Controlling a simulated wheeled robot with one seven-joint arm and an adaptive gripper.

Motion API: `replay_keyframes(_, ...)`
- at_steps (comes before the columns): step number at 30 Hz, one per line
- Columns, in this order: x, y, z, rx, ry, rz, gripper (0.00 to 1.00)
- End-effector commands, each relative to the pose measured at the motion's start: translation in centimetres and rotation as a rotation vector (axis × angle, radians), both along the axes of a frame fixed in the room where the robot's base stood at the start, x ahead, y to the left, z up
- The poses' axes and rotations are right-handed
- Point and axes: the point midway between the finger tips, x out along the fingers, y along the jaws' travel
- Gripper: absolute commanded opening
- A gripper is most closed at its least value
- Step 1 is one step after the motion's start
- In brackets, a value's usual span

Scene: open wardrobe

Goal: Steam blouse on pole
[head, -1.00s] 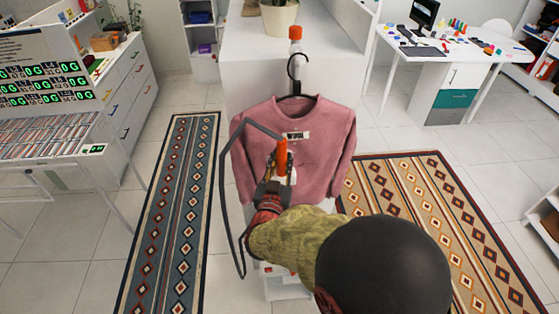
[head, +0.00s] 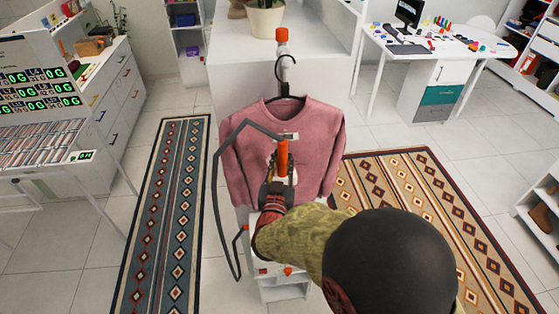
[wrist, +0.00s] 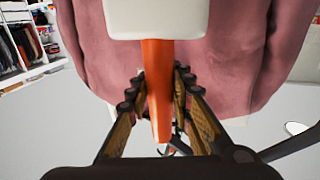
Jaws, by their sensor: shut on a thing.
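The pink blouse (head: 308,135) hangs on a dark hanger (head: 286,98) from the pole with an orange top (head: 282,36). In the wrist view the blouse (wrist: 240,60) fills the background behind the tool. My gripper (head: 275,190) is in front of the blouse's lower middle. It is shut on the orange handle (head: 283,158) of the steamer, which also shows in the wrist view (wrist: 157,85) between the two fingers (wrist: 160,95). The steamer's white head (wrist: 155,18) is at the top of the wrist view, close to the blouse. Whether it touches the cloth I cannot tell.
A dark grey hose (head: 217,200) loops left of my arm. A white cabinet with a plant pot (head: 267,18) stands behind. Patterned rugs lie at left (head: 165,220) and right (head: 420,200). A white desk (head: 440,45) stands at back right. Tiled floor lies between.

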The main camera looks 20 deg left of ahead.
Motion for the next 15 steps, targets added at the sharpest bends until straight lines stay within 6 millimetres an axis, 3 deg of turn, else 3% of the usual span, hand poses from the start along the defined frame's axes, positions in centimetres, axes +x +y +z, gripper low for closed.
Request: replay_keyframes(15,0.9,-1.4,0.2,0.001,-0.002,0.000,0.00)
